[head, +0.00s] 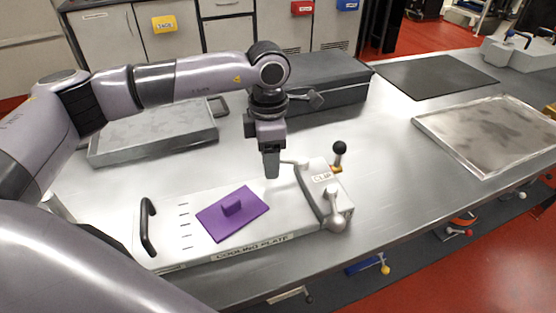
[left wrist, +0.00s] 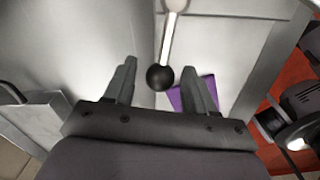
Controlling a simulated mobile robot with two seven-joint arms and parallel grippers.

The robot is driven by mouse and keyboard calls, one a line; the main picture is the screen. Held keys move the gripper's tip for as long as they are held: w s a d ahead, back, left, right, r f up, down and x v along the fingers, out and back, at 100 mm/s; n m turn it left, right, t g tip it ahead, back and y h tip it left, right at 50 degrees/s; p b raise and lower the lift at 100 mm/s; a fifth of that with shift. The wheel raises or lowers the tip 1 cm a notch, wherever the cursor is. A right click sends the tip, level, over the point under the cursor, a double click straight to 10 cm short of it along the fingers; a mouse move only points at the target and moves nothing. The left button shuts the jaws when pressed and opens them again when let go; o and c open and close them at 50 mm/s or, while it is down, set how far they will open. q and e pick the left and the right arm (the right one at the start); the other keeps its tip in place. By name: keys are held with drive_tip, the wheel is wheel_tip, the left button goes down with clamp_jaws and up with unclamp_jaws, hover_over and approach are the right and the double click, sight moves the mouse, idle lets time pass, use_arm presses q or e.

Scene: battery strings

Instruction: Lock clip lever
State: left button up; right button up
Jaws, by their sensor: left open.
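The clip block (head: 322,178), labelled CLIP, sits at the right end of the cooling plate (head: 285,212). A pale rod (head: 291,162) reaches left from the block toward my left gripper (head: 271,172); its end is hidden there in the head view. The left wrist view shows a pale lever rod (left wrist: 171,38) ending in a black ball knob (left wrist: 160,77). The knob appears between the spread fingers of my open left gripper (left wrist: 160,86), with gaps on both sides. A second black ball knob (head: 340,148) stands upright behind the block. My right gripper is not in view.
A purple pad (head: 232,212) with a raised block lies on the plate, left of the clip. A black handle (head: 147,227) stands at the plate's left end. A dark case (head: 330,92) and a grey tray (head: 155,133) are behind.

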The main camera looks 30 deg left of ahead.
use_arm(q)
drive_tip(key=c, duration=1)
drive_tip(key=shift+w+a+m+b, duration=0.2)
drive_tip(key=shift+w+m, duration=0.15)
drive_tip(key=shift+m, duration=0.3)
drive_tip(key=shift+w+a+m+b, duration=0.15)
drive_tip(key=shift+w+m, duration=0.2)
drive_tip(key=shift+m, duration=0.3)
